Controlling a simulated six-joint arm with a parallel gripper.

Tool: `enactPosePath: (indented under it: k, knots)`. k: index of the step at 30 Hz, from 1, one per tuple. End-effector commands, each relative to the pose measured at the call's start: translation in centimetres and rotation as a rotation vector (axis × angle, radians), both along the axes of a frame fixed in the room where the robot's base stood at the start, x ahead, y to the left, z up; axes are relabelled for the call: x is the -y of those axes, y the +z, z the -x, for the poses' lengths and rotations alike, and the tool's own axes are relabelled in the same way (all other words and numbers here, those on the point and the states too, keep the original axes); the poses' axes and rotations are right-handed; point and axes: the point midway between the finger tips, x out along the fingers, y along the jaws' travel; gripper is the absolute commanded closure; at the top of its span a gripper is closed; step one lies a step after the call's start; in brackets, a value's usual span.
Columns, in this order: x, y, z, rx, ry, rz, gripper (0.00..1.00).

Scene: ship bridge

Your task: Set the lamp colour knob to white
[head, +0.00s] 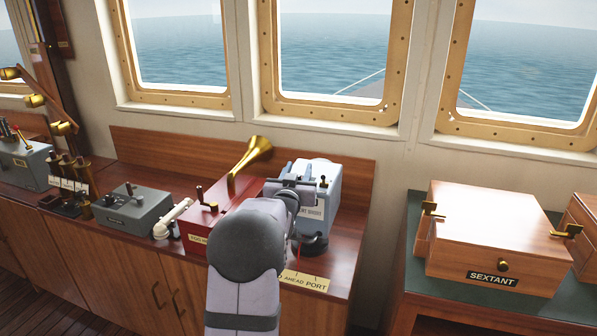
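I cannot tell for sure which control is the lamp colour knob, and no colour marks are readable. A grey-blue box (322,205) with a pale label on its front stands at the right end of the wooden console. A small dark knob or lever (323,181) sticks up from its top. My gripper (296,180) is over the left part of this box, and my arm hides much of it. Whether its fingers are open, or touch anything, does not show. A second grey box (133,208) with a small dark lever stands further left.
Brass levers (72,185) and another grey box (25,163) are far left. A wooden sextant box (490,240) is right, across a gap.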

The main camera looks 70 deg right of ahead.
Motion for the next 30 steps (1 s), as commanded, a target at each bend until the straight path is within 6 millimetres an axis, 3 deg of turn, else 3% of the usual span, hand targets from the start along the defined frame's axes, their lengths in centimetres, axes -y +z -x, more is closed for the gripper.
enactPosePath:
  k: [14, 30]
  knots:
    - [-0.6, 0.0, 0.1, 0.0, 0.0, 0.002, 0.58]
    - [-6.4, 0.0, 0.9, 0.0, 0.0, 0.001, 0.58]
